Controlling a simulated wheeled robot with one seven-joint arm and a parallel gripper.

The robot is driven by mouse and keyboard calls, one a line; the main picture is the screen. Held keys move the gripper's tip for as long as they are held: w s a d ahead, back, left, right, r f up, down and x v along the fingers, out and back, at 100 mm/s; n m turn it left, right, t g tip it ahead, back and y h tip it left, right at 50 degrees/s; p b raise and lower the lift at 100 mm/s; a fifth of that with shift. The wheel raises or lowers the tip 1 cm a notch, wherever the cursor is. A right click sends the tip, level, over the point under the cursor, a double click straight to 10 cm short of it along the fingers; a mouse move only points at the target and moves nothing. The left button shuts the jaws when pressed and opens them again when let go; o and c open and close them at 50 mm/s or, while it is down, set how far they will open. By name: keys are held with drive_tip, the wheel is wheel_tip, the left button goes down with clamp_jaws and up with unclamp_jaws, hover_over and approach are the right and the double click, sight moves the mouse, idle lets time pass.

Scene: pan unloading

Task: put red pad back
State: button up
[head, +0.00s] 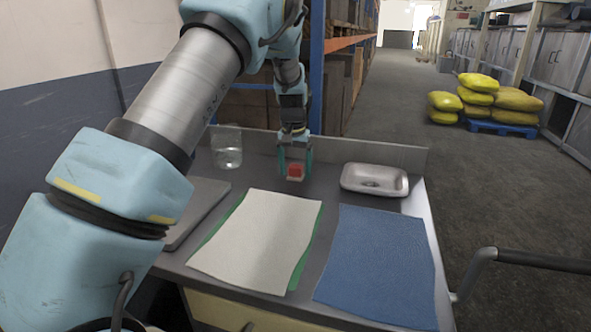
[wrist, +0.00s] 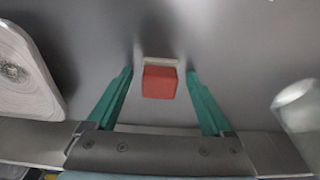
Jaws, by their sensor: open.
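The red pad (head: 296,169) is a small red block at the back of the grey table, resting on or against a small pale piece (head: 295,178). In the wrist view the red pad (wrist: 160,82) lies between my two green fingers, with the pale piece (wrist: 160,61) showing along its upper edge. My gripper (head: 295,163) is open around the red pad and points down at it. In the wrist view there is a visible gap between my gripper (wrist: 160,95) fingers and the pad on both sides.
A metal dish (head: 375,180) stands right of my gripper, and a clear glass (head: 227,147) stands to the left. A white cloth (head: 257,238) over a green one (head: 301,262) and a blue cloth (head: 378,262) lie in front. A grey flat slab (head: 196,208) lies at left.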

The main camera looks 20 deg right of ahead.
sight(294, 178)
wheel_tip(294, 178, up, 12)
drive_tip(key=s+b, duration=0.1)
drive_tip(key=b, duration=0.2)
drive_tip(key=shift+a, duration=0.45)
drive_tip(key=shift+s, duration=0.1)
